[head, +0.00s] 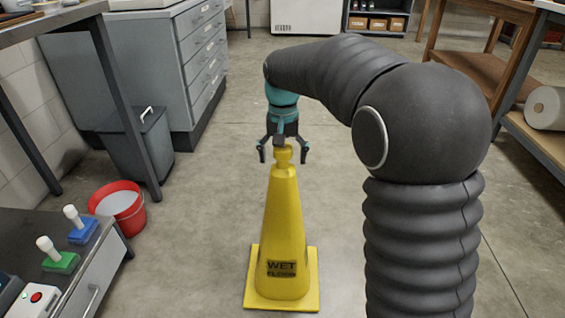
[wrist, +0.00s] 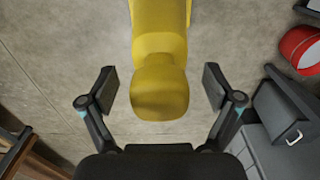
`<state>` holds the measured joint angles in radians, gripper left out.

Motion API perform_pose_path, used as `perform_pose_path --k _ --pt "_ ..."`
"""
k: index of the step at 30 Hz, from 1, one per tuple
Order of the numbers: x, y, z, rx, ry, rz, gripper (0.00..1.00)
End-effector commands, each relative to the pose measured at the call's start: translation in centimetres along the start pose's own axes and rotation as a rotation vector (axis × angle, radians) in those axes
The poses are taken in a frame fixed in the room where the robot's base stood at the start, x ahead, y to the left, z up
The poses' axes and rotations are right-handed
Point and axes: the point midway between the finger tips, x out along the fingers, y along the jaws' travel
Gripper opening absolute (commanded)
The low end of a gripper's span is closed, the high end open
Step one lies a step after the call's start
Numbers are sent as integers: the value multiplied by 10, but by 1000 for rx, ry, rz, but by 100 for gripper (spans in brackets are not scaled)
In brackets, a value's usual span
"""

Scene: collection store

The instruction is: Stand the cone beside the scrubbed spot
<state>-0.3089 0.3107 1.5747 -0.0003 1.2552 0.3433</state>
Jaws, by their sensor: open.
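A yellow cone (head: 284,225) with a square base and dark "WET FLOOR" lettering stands upright on the concrete floor in the head view. My gripper (head: 284,155) is open at the cone's top, with its fingers spread to either side of the knob. In the wrist view the cone's rounded knob (wrist: 159,92) lies between the two open fingers of my gripper (wrist: 161,90), with a gap on each side. I cannot make out a scrubbed spot on the floor for certain.
A red bucket (head: 119,207) stands on the floor at left, near a grey bin (head: 150,140) and a drawer cabinet (head: 190,60). A low cabinet with brushes (head: 62,258) is at front left. Wooden shelving (head: 480,75) stands at right. Floor behind the cone is clear.

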Motion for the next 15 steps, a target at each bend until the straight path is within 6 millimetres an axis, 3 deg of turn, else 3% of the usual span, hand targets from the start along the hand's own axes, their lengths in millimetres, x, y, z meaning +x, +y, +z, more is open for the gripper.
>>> perform_pose_path --k 6,15 --pt "-49 0 0 0 3 -1 90" --pt "-89 0 0 0 0 0 90"
